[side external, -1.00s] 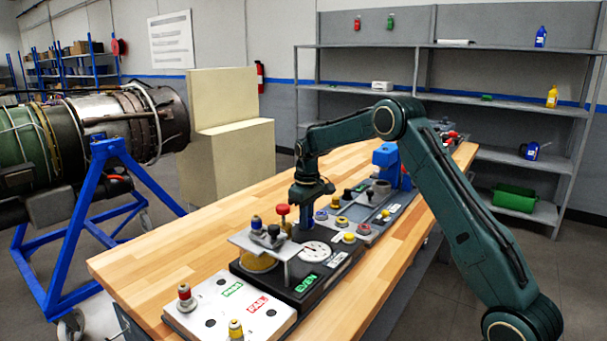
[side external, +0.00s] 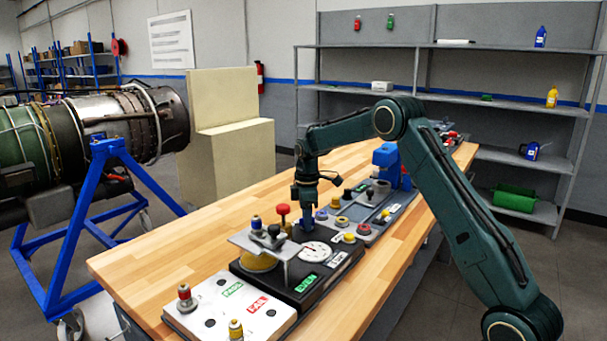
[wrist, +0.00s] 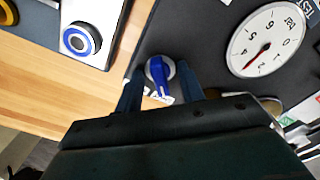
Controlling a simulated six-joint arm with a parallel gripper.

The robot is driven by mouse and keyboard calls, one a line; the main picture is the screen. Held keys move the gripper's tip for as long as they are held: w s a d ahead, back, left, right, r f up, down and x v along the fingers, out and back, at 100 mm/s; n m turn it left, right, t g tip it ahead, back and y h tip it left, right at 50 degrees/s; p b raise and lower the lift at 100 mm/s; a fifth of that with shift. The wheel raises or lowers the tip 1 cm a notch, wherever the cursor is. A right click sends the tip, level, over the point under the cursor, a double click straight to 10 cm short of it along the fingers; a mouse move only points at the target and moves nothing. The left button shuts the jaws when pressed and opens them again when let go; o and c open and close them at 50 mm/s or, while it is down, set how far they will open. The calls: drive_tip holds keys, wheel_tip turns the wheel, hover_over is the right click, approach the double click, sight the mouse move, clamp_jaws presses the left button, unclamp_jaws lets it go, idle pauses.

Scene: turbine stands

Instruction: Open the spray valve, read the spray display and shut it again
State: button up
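A blue valve knob (wrist: 159,73) on a pale round base sits on the dark panel in the wrist view. My gripper (wrist: 160,80) is open, with one dark finger on each side of the knob and a visible gap to each finger. In the side view my gripper (side external: 304,205) points down at the back of the black instrument panel and hides the knob. A round white dial (wrist: 268,39) with a red needle lies to the right of the knob. The needle points to the lower left; its exact value is unclear. It also shows in the side view (side external: 314,251).
A red-topped knob (side external: 283,209) and a raised metal plate (side external: 263,244) stand left of my gripper. A small green display (side external: 306,283) shows in front of the dial. Bare wood lies left.

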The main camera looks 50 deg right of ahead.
drive_tip(key=shift+o, duration=0.8)
drive_tip(key=shift+r, duration=2.5)
drive_tip(key=shift+s+a+r, duration=0.15)
drive_tip(key=shift+a+r, duration=0.15)
drive_tip(key=shift+r, duration=0.15)
drive_tip(key=s+a+r+m+t, duration=0.3)
drive_tip(key=s+a+r+m, duration=0.1)
drive_tip(key=s+a+r, duration=0.85)
drive_tip(key=s+a+f+m+t, duration=0.1)
drive_tip(key=s+a+m, duration=0.1)
drive_tip(key=s, duration=0.8)
drive_tip(key=s+a+f+m+t, duration=0.1)
drive_tip(key=s+a, duration=0.4)
drive_tip(key=s, duration=0.6)
drive_tip(key=shift+s+a+m+t, duration=0.2)
drive_tip(key=shift+s+m+t, duration=0.1)
drive_tip(key=shift+m, duration=0.3)
